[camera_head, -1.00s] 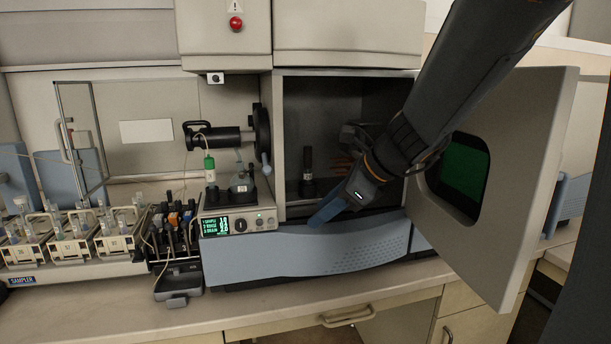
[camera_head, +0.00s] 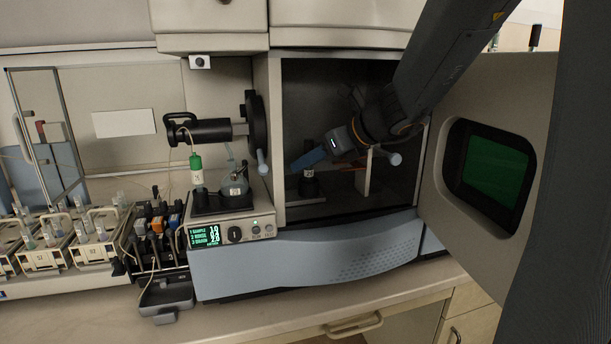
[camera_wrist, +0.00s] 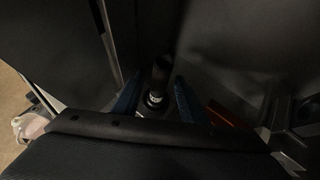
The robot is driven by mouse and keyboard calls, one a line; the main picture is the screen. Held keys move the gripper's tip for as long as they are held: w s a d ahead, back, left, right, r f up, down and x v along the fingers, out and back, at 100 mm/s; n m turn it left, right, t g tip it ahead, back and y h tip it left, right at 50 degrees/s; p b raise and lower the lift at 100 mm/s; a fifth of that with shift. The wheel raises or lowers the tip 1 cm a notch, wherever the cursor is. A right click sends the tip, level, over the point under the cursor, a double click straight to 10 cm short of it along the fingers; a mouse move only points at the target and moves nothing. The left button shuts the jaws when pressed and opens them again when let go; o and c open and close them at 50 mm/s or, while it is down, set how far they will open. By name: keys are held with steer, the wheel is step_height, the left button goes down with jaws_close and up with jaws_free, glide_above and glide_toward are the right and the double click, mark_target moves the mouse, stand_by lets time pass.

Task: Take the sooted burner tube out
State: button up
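A dark upright tube (camera_head: 309,184), which looks like the sooted burner tube, stands on the floor of the open, dark chamber (camera_head: 345,95). In the wrist view the black tube (camera_wrist: 160,72) rises from a base with a pale ring. My gripper (camera_head: 296,165) reaches into the chamber from the upper right, and its blue finger hides the tube's upper part. In the wrist view my gripper (camera_wrist: 157,80) is open, with one blue finger on each side of the tube and gaps visible. Whether the fingertips are level with the tube is hard to tell.
The chamber door (camera_head: 445,215) with a green window (camera_head: 497,170) stands open at the right, close to my arm. An orange part (camera_wrist: 222,112) lies right of the tube. A black torch-like unit (camera_head: 208,131) and glass chamber (camera_head: 235,185) are outside left.

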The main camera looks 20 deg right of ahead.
steer(key=x, duration=0.4)
steer(key=shift+a, duration=0.15)
steer(key=shift+c, duration=0.3)
jaws_close()
steer(key=shift+r, duration=0.1)
